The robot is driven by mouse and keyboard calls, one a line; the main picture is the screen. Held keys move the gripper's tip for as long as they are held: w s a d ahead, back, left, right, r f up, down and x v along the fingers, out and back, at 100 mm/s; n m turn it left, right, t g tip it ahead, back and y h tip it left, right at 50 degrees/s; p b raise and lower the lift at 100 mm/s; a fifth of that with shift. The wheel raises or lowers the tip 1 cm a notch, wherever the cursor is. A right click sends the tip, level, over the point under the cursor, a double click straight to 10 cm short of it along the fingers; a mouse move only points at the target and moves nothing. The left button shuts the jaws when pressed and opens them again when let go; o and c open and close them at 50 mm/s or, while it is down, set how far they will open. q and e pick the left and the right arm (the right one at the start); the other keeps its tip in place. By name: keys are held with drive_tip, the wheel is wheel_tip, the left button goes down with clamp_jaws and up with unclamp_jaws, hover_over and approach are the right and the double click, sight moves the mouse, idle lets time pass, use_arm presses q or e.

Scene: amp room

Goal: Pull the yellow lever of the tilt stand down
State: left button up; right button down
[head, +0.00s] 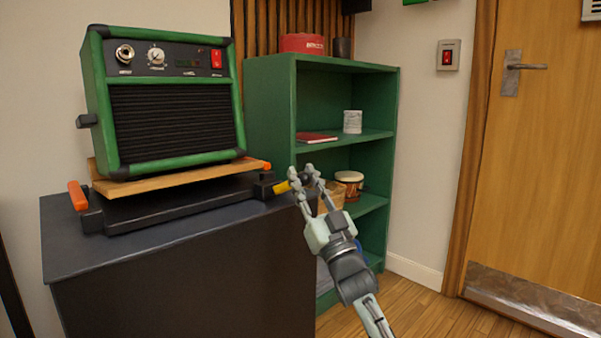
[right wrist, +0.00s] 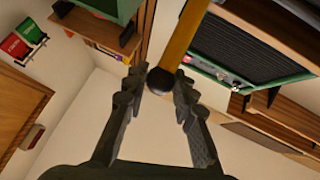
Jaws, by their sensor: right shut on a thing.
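The tilt stand (head: 165,205) is a black base with a wooden board, on top of a dark cabinet. A green amplifier (head: 165,100) rests on its board, tilted slightly. The yellow lever (head: 282,187) juts out at the stand's right end; it also shows in the right wrist view (right wrist: 187,35), ending in a black ball knob (right wrist: 160,81). My right gripper (head: 300,177) is shut on the lever's knob end, with a finger on each side of it in the right wrist view. The fingers partly hide the lever tip in the head view. My left gripper is out of view.
The dark cabinet (head: 180,280) stands under the stand. A green shelf (head: 268,120) with a red book, a white mug and a drum is just behind my right gripper. A wooden door (head: 540,170) is at the right, with open floor before it.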

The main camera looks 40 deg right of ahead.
drive_tip(key=shift+s+d+f, duration=0.1)
drive_tip(key=shift+f, duration=0.75)
drive_tip(key=c, duration=1.4)
unclamp_jaws()
drive_tip(key=shift+f, duration=0.1)
drive_tip(key=shift+o, duration=0.9)
drive_tip(key=shift+r, duration=0.2)
drive_tip(key=v, duration=1.2)
